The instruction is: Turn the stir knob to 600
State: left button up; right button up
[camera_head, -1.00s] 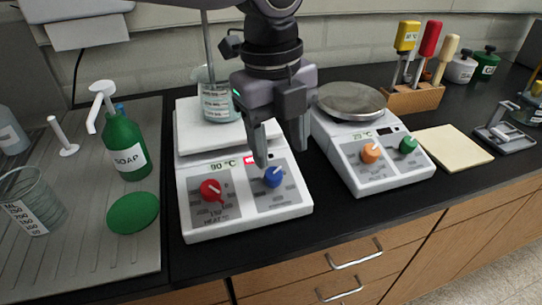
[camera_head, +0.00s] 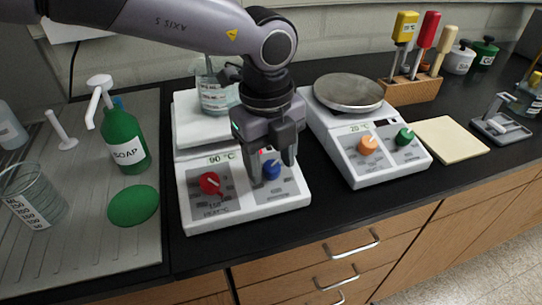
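The left hot plate stirrer (camera_head: 205,226) is white, with a display reading 90 °C. Its red knob (camera_head: 210,183) is marked for heat. Its blue knob (camera_head: 271,169) is on the right of the panel and looks like the stir knob; the dial numbers there are too small to read. My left gripper (camera_head: 273,172) points down over the blue knob, its fingers apart on either side of it. I cannot tell whether the fingers touch the knob. Part of the panel behind the fingers is hidden. My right gripper is not in view.
A beaker (camera_head: 213,96) stands on the left stirrer's plate, close behind my gripper. A second stirrer (camera_head: 377,172) with orange and green knobs stands to the right. A soap bottle (camera_head: 124,140) is on the left. The black bench front between the stirrers is clear.

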pick_arm(q)
grip_shut()
